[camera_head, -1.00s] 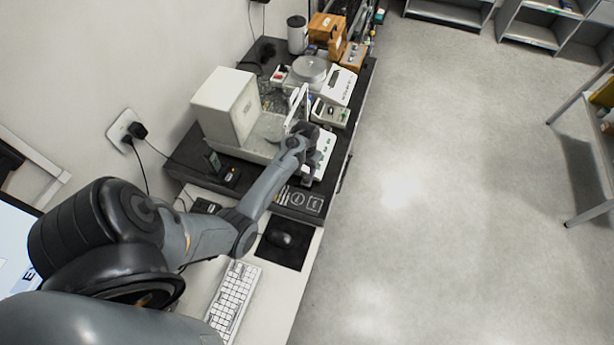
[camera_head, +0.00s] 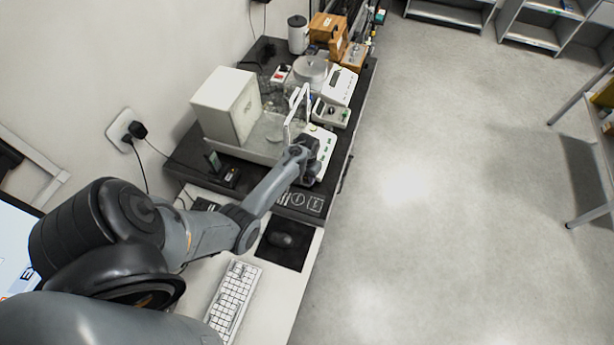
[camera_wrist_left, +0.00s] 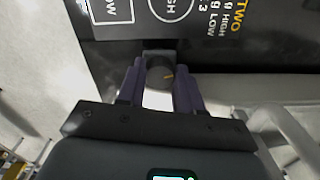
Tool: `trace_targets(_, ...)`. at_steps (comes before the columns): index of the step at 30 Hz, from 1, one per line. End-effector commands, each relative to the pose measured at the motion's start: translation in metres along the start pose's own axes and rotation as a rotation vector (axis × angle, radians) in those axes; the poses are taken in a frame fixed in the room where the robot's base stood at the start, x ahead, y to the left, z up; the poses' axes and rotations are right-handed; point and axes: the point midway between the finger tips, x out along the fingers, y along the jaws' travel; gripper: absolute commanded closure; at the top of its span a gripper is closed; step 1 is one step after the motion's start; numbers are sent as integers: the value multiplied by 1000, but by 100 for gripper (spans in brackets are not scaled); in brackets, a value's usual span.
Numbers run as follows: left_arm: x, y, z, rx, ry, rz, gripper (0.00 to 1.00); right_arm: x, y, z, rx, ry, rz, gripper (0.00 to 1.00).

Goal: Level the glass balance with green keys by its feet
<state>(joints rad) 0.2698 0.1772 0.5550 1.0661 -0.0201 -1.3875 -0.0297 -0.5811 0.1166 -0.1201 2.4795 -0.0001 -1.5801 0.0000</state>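The glass balance has a tall white housing (camera_head: 228,106) at the back, clear glass panels with a white-edged frame (camera_head: 297,108) and a white front panel (camera_head: 325,146) with green keys. It stands on a dark bench. My left gripper (camera_head: 309,174) is low at the balance's near front corner and covers part of its front. In the left wrist view, my left gripper's fingers (camera_wrist_left: 160,85) lie on both sides of a dark round foot knob (camera_wrist_left: 160,72) with an orange mark, and look closed on it. The bubble level cannot be made out. My right gripper is not in view.
A second balance with a round pan (camera_head: 311,70) and a small keyed device (camera_head: 331,112) stand just beyond. Wooden boxes (camera_head: 327,27) are at the back.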

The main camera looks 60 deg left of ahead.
Motion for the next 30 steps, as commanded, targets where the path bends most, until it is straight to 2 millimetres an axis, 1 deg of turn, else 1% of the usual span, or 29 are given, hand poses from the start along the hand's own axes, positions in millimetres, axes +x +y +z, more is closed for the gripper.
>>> trace_targets(1, 0, 0, 0, 0, 0, 0, 83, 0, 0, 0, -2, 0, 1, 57)
trace_targets(3, 0, 0, 0, 0, 0, 0, 94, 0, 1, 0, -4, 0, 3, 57)
trace_targets(4, 0, 0, 0, 0, 0, 0, 95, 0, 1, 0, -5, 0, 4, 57)
trace_targets(8, -4, 1, 0, -61, -1, 2, 95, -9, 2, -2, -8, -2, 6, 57)
trace_targets(12, -5, 1, 0, -241, -3, 2, 95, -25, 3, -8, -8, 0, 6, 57)
trace_targets(15, -3, 1, -1, -347, -1, 2, 95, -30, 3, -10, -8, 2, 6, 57)
trace_targets(18, 0, 1, -1, -379, 0, 0, 95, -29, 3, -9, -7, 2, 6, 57)
trace_targets(24, 0, 1, -1, -376, 0, 0, 95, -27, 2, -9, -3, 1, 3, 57)
trace_targets(25, 0, 1, -1, -376, 0, 0, 62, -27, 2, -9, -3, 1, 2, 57)
trace_targets(27, 0, 1, -1, -375, 0, 0, 54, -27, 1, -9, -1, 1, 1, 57)
trace_targets(30, 0, 1, -1, -375, 0, 0, 54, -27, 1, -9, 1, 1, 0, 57)
